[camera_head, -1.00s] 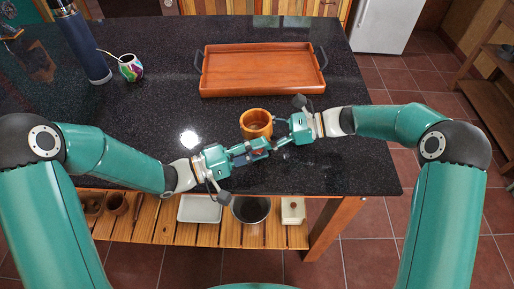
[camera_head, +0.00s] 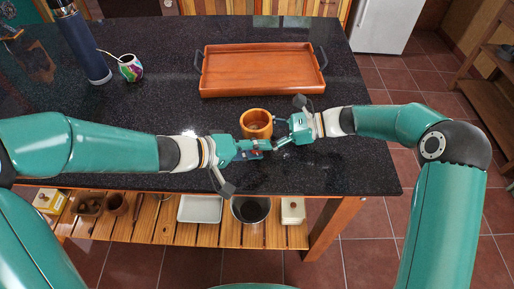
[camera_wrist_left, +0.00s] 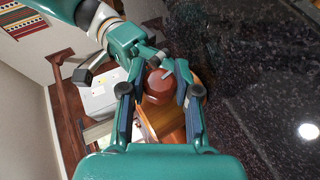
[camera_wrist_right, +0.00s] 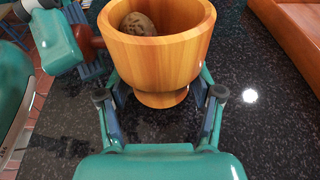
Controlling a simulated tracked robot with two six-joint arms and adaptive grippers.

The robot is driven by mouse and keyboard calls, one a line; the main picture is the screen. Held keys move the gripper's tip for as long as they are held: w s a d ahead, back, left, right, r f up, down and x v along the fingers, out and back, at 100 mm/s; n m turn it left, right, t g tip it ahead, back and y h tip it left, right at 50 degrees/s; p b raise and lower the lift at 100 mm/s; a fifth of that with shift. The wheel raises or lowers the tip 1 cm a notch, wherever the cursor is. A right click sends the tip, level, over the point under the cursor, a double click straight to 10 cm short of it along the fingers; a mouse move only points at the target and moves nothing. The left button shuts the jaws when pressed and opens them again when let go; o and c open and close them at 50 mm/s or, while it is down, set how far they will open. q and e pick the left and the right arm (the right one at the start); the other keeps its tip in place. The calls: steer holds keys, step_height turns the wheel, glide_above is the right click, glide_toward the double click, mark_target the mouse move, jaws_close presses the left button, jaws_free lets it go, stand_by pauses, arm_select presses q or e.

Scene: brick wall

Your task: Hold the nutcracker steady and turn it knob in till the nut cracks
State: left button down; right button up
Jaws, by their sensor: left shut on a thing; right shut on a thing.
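The nutcracker (camera_head: 256,126) is an orange-brown wooden cup standing upright on the dark counter. In the right wrist view its cup (camera_wrist_right: 158,60) holds a brown, speckled nut (camera_wrist_right: 138,24); I cannot tell whether it is cracked. My right gripper (camera_wrist_right: 160,95) is shut on the cup's lower part, one finger each side. My left gripper (camera_head: 264,149) is at the cup's near side. In the left wrist view, its fingers are shut around the round red-brown knob (camera_wrist_left: 159,87). The knob's screw is mostly hidden; a red-brown part (camera_wrist_right: 93,42) shows beside the cup.
A wooden tray (camera_head: 262,88) with dark handles lies behind the nutcracker. A blue flask (camera_head: 82,45) and a patterned gourd cup (camera_head: 131,68) stand at back left. The counter's front edge is close to my left gripper. A shelf below holds a pot (camera_head: 251,211) and other items.

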arm_select(q)
steer(key=y, duration=0.2)
steer(key=shift+s+f+m+g+y, duration=0.2)
steer(key=shift+m+g+y, duration=0.1)
steer(key=shift+m, duration=0.1)
steer(key=shift+w+y, duration=0.1)
steer(key=shift+y, duration=0.2)
steer(key=c, duration=0.8)
jaws_free()
steer(key=shift+r, duration=0.1)
steer(key=shift+a+r, duration=0.1)
steer(key=shift+a+r, duration=0.15)
steer(key=v, duration=1.1)
